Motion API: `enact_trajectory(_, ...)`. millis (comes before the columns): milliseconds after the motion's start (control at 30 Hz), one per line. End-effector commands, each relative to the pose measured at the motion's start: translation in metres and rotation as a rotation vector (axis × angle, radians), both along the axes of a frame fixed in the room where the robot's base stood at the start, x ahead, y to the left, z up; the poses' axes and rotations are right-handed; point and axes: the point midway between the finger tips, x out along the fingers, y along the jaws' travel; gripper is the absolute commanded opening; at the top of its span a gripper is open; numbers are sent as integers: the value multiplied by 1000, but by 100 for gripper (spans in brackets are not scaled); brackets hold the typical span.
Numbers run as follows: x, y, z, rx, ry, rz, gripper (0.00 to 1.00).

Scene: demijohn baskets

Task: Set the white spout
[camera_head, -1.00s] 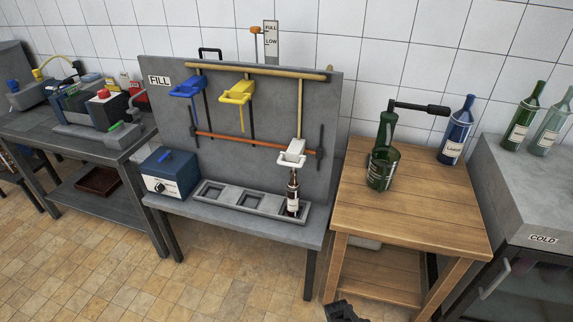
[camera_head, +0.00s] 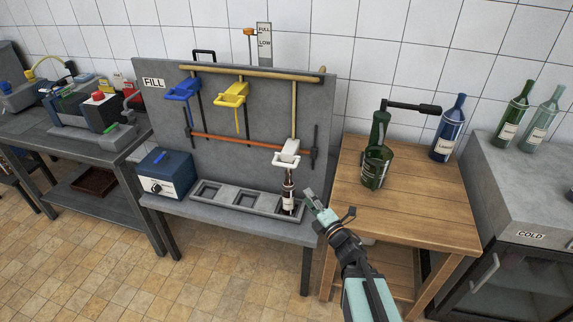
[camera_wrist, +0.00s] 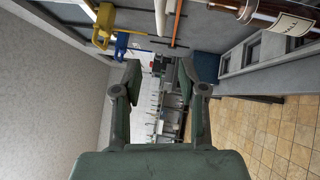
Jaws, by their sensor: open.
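The white spout (camera_head: 287,158) hangs at the right end of the grey fill panel, directly over a dark brown bottle (camera_head: 288,197) with a pale label. The bottle stands upright in the right-hand slot of the tray; whether the spout touches its mouth I cannot tell. My gripper (camera_head: 318,206) is open and empty, just right of the bottle and lower than the spout. In the wrist view both fingers (camera_wrist: 160,76) are apart with nothing between them, and the bottle (camera_wrist: 275,14) shows at the top right.
A blue spout (camera_head: 183,91) and a yellow spout (camera_head: 232,94) hang farther left on the panel. The slotted tray (camera_head: 229,205) has empty slots left of the bottle. A wooden table (camera_head: 420,205) with a green bottle (camera_head: 376,165) stands to the right.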

Motion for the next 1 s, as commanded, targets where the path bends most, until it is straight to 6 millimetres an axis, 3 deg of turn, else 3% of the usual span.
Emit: enact_trajectory(1000, 24, 12, -2, 3, -1, -1, 41)
